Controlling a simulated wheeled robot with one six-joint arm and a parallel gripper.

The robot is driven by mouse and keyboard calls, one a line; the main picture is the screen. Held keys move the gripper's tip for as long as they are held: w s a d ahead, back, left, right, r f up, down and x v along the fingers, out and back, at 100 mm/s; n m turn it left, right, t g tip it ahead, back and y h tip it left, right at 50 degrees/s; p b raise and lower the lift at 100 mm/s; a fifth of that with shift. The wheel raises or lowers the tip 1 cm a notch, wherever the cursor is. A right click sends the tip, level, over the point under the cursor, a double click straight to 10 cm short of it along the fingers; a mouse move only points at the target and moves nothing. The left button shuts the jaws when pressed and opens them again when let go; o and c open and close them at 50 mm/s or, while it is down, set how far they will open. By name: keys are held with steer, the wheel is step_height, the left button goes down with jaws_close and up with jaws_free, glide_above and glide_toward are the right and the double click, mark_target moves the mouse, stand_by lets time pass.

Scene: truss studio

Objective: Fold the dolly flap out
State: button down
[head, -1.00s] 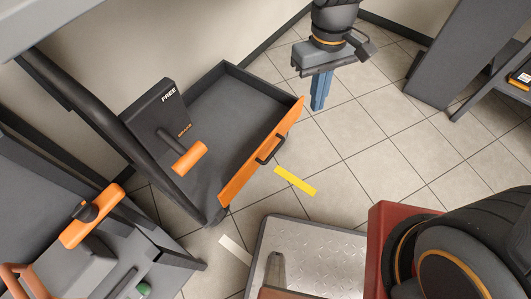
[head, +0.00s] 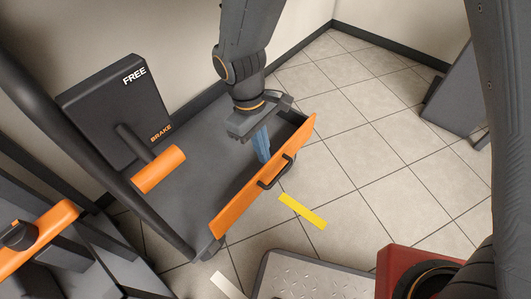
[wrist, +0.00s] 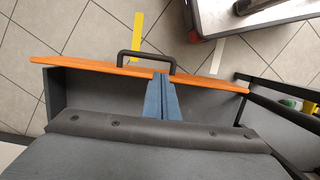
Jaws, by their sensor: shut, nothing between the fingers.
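The dolly flap (head: 240,204) is an orange panel with a dark handle (head: 274,172) on its outer face. It stands upright along the front edge of the grey dolly deck (head: 208,138). My gripper (head: 262,158) is shut and empty, its blue fingers pointing down over the deck on the inner side of the flap. In the wrist view the fingertips (wrist: 163,76) overlap the flap's edge (wrist: 95,68) near the handle (wrist: 146,55). I cannot tell whether they touch it. An orange brake lever (head: 160,170) stands beside the box marked FREE and BRAKE (head: 122,112).
A yellow floor strip (head: 303,211) lies on the tiles just outside the flap, and a pale strip (head: 228,286) lies nearer. A metal tread plate (head: 310,278) and a red block (head: 420,265) are at the front.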

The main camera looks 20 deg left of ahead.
steer(key=b+x, duration=0.2)
steer(key=x, duration=0.5)
steer(key=shift+f+b, duration=0.25)
steer(key=shift+b, duration=0.1)
steer(key=shift+d, duration=0.15)
